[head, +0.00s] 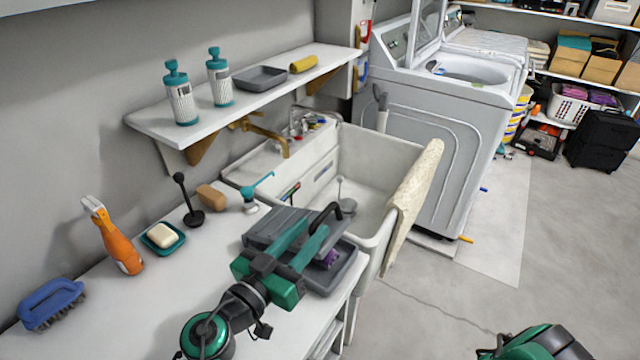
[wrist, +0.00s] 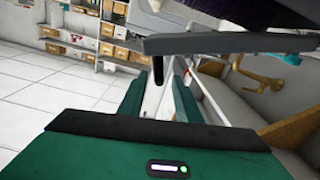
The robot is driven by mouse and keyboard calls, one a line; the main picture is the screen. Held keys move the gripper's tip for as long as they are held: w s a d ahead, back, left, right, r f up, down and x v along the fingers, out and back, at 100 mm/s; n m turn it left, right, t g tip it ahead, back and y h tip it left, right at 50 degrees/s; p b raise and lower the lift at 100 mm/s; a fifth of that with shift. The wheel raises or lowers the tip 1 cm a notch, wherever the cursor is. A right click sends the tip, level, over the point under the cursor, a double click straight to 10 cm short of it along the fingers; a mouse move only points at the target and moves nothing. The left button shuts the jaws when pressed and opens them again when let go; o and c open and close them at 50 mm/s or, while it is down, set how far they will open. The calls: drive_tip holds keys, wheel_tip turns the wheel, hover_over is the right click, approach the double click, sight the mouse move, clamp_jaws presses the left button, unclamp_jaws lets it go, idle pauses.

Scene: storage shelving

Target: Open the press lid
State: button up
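The press (head: 275,222) is a grey clamshell device on the counter, left of the sink, with a black arched handle (head: 326,212). A purple item (head: 330,258) shows between its upper and lower parts; how far the lid is raised is hard to tell. My gripper (head: 306,240) is over the press, its green fingers pointing toward the handle. In the wrist view my gripper (wrist: 158,88) has its fingers apart, with a dark bar, likely the handle (wrist: 157,66), between or just beyond the tips. A grey plate of the press (wrist: 230,43) crosses above. Contact cannot be told.
The sink (head: 350,170) with a towel (head: 415,195) on its rim is right of the press. A plunger (head: 188,200), brown sponge (head: 211,197), soap dish (head: 163,238), orange spray bottle (head: 115,240) and blue brush (head: 50,303) stand left. A wall shelf (head: 250,95) hangs behind.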

sight(332, 207)
drive_tip(key=x, duration=0.6)
drive_tip(key=shift+w+d, duration=0.2)
clamp_jaws()
